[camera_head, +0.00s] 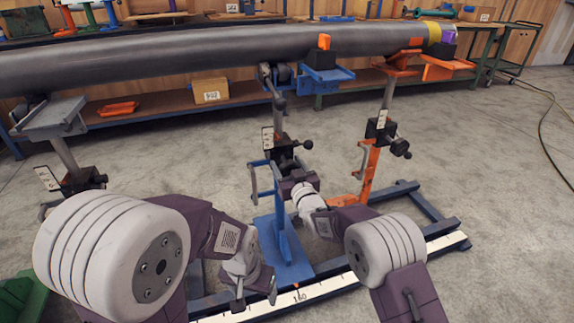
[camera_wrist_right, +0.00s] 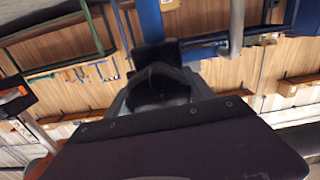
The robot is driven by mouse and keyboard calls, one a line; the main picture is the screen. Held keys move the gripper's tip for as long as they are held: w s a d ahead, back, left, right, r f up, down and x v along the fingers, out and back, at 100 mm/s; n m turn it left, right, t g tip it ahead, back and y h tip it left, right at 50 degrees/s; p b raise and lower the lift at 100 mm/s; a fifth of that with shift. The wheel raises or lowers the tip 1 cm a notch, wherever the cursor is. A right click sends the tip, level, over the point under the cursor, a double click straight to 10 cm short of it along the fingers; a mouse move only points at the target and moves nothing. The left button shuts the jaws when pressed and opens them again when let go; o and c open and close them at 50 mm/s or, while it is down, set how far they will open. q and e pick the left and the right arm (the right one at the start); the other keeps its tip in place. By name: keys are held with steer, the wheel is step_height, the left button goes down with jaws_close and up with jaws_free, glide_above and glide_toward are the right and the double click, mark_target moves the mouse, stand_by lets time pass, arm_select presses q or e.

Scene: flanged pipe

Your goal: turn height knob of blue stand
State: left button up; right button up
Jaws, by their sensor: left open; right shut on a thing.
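A small black ball (camera_head: 308,144) sticks out at the block's right. My right gripper (camera_head: 292,183) is shut just below the block, on what appears to be the height knob, which is mostly hidden by the jaws. In the right wrist view, a dark part (camera_wrist_right: 160,88) sits between the jaws. My left gripper (camera_head: 255,288) is open and empty, low in front of the blue foot.
A long grey pipe (camera_head: 180,55) spans the stands overhead. An orange stand (camera_head: 370,160) with its own knob is to the right, and a grey stand (camera_head: 55,118) is at the left. A rail with a white scale (camera_head: 330,288) runs along the front.

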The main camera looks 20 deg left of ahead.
steer(key=shift+n+p, duration=0.45)
steer(key=shift+n, duration=2.05)
steer(key=o, duration=1.4)
steer(key=shift+c, duration=0.2)
steer(key=shift+s, duration=0.15)
